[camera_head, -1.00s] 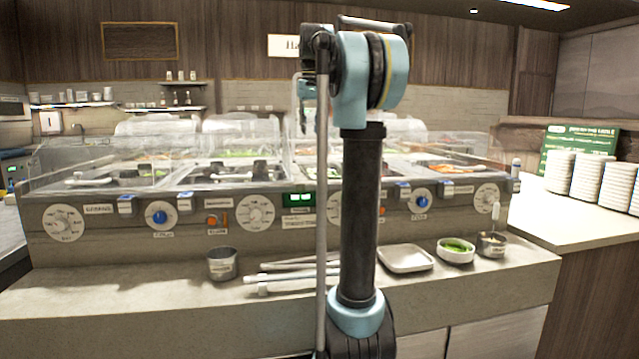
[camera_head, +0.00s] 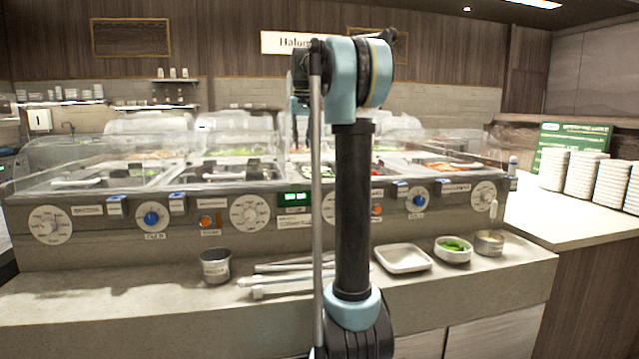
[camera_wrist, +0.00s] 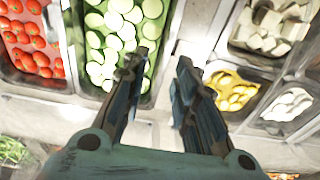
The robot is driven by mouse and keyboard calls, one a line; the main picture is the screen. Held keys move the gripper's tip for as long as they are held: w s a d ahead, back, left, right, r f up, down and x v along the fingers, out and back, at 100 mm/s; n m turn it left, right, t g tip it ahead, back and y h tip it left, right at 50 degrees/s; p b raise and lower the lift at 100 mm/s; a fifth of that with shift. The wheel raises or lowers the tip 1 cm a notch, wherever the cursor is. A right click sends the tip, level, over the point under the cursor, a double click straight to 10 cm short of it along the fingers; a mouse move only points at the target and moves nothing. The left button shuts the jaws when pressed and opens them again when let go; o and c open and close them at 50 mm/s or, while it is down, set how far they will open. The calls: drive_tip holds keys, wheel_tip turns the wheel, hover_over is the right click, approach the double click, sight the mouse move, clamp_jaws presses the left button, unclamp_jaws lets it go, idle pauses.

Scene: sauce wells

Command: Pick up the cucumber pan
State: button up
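The cucumber pan (camera_wrist: 172,32) is in the upper middle of the wrist view, a dark-walled pan full of pale green slices. My gripper (camera_wrist: 163,60) is open, its two dark fingers apart with nothing between them. The left finger overlaps the pan's right part in the picture and hides some of it. The right finger is over the pale strip to the right of the pan. I cannot tell how high the fingers are above the pan. In the head view my arm blocks part of the counter, and I cannot single out the cucumber pan there.
A tomato pan (camera_wrist: 33,84) lies left of the cucumbers; pans of white cubes (camera_wrist: 262,42) and yellow pieces (camera_wrist: 232,90) lie right. Clear guards (camera_head: 235,150) cover the counter. A metal cup (camera_head: 215,266), white tray (camera_head: 402,259) and green-filled bowl (camera_head: 453,250) stand on the front ledge.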

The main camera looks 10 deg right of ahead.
sight(300, 163)
drive_tip(key=shift+w+a+f, duration=0.1)
drive_tip(key=shift+w+f, duration=0.05)
drive_tip(key=shift+f, duration=1.15)
drive_tip(key=shift+w+a+f, duration=0.1)
drive_tip(key=shift+a+f, duration=0.05)
drive_tip(key=shift+f, duration=1.2)
drive_tip(key=shift+w+a+f, duration=0.1)
drive_tip(key=shift+w+f, duration=0.05)
drive_tip(key=shift+f, duration=1.15)
clamp_jaws()
